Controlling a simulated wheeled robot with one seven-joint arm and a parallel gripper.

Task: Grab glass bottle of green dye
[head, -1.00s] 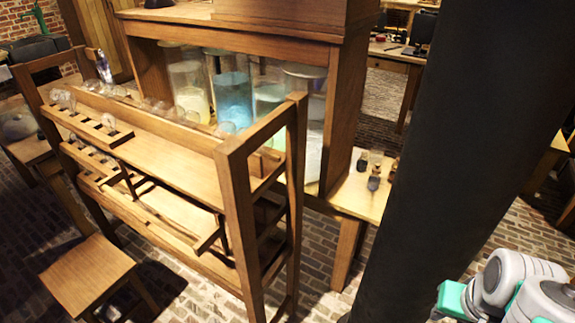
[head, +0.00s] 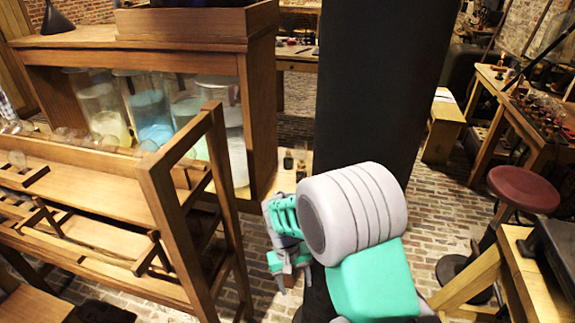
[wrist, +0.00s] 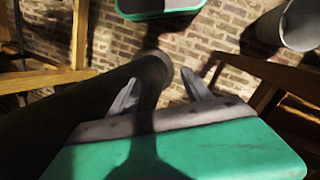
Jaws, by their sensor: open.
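Small dark bottles (head: 289,161) stand on a low wooden table, partly hidden behind my arm in the head view. I cannot tell which one, if any, holds green dye. Large glass jars stand in the wooden cabinet to the left: one pale yellow (head: 108,125), one blue (head: 150,108), and one faintly greenish (head: 188,110). My gripper (head: 283,280) hangs below my arm in front of the low table, apart from the bottles. In the wrist view my gripper (wrist: 160,93) has its two fingers spread, with no bottle between them.
A wooden rack (head: 170,185) stands in front of the cabinet (head: 262,100), left of my arm. A red-topped stool (head: 524,188) and wooden workbenches are at the right.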

